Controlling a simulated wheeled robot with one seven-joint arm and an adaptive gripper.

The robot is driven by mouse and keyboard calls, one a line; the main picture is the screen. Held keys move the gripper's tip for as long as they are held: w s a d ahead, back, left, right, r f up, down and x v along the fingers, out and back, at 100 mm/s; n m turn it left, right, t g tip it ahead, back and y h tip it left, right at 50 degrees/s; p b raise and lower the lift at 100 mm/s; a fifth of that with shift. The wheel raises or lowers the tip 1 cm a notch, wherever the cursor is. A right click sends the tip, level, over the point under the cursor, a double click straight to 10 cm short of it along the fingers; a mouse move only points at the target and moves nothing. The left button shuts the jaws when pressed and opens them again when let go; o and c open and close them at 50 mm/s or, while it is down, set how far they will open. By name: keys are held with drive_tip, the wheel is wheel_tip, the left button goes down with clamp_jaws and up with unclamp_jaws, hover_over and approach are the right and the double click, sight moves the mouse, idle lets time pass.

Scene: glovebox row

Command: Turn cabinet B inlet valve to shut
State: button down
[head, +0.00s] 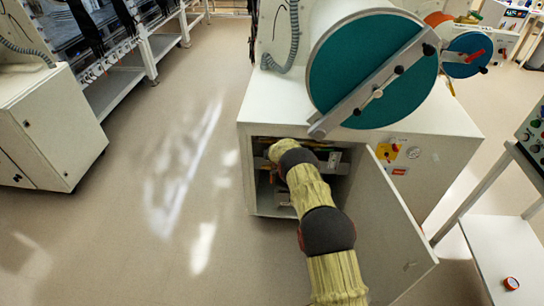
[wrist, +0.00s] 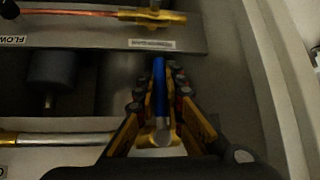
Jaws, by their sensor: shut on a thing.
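In the wrist view, my gripper (wrist: 159,72) is closed around a blue valve lever (wrist: 159,88). The lever points up the picture, roughly across a silver pipe (wrist: 70,138) that comes in from the left. A brass valve body (wrist: 158,138) shows at the lever's near end, between the fingers. The label beside this pipe is cut off, so I cannot read the valve's name. In the head view, my arm reaches into the open cabinet (head: 256,190) under a teal round port, and my gripper is hidden inside.
Above the lever in the wrist view, a copper pipe (wrist: 85,12) carries another brass valve (wrist: 152,16). A dark grey cylinder (wrist: 55,75) is left of my fingers. A pale wall (wrist: 272,90) is close at right. The cabinet door (head: 395,240) stands open beside my arm.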

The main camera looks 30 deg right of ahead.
drive_tip(key=shift+a+f, duration=0.15)
drive_tip(key=shift+f, duration=0.05)
drive_tip(key=c, duration=2.1)
unclamp_jaws()
drive_tip(key=shift+o, duration=0.7)
drive_tip(key=shift+o, duration=0.4)
drive_tip(key=shift+r, duration=0.2)
drive_tip(key=v, duration=1.1)
drive_tip(key=shift+s+r, duration=0.25)
drive_tip(key=shift+s, duration=0.05)
